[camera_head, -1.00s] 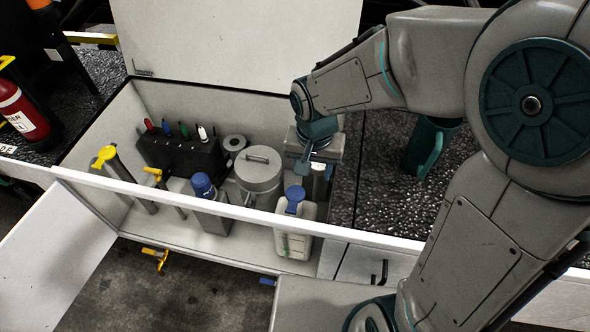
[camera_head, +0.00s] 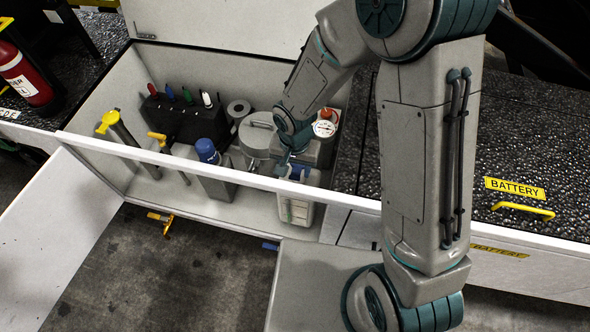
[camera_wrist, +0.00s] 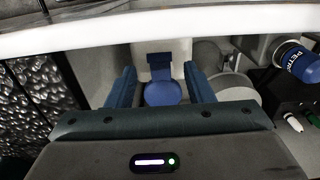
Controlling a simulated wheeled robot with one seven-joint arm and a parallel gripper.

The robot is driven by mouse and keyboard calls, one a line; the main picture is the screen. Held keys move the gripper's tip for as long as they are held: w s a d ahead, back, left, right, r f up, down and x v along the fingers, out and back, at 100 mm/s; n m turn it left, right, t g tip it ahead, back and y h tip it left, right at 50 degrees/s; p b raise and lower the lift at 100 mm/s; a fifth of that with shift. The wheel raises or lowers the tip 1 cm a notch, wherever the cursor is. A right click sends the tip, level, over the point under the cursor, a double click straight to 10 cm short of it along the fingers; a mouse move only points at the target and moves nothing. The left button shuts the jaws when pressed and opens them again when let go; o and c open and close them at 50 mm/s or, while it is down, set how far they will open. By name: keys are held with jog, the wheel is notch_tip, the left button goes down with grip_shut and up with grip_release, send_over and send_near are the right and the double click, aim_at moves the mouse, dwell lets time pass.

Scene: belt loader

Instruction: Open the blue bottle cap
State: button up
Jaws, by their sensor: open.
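A white jug (camera_head: 297,212) stands upright near the right end of the open bin, behind its front rail. Its blue cap (camera_head: 302,171) is partly hidden by my gripper in the head view. In the wrist view the blue cap (camera_wrist: 163,93) shows between my gripper's (camera_wrist: 159,78) two blue fingers, with gaps on both sides. My gripper (camera_head: 289,167) is open, right above the jug. Whether the fingers are level with the cap is hard to tell. A second bottle (camera_head: 217,188), grey with a darker blue cap (camera_head: 207,150), stands to the left.
The bin's white front rail (camera_head: 180,165) runs close in front of the jug. A grey canister (camera_head: 257,133) and a round gauge with a red top (camera_head: 325,126) stand behind. A black rack (camera_head: 180,125) holds several coloured markers. Yellow-handled tools (camera_head: 123,132) stand at left.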

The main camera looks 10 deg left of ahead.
jog(key=shift+f, duration=1.2)
grip_shut()
jog(key=shift+r, duration=0.1)
jog(key=shift+r, duration=0.1)
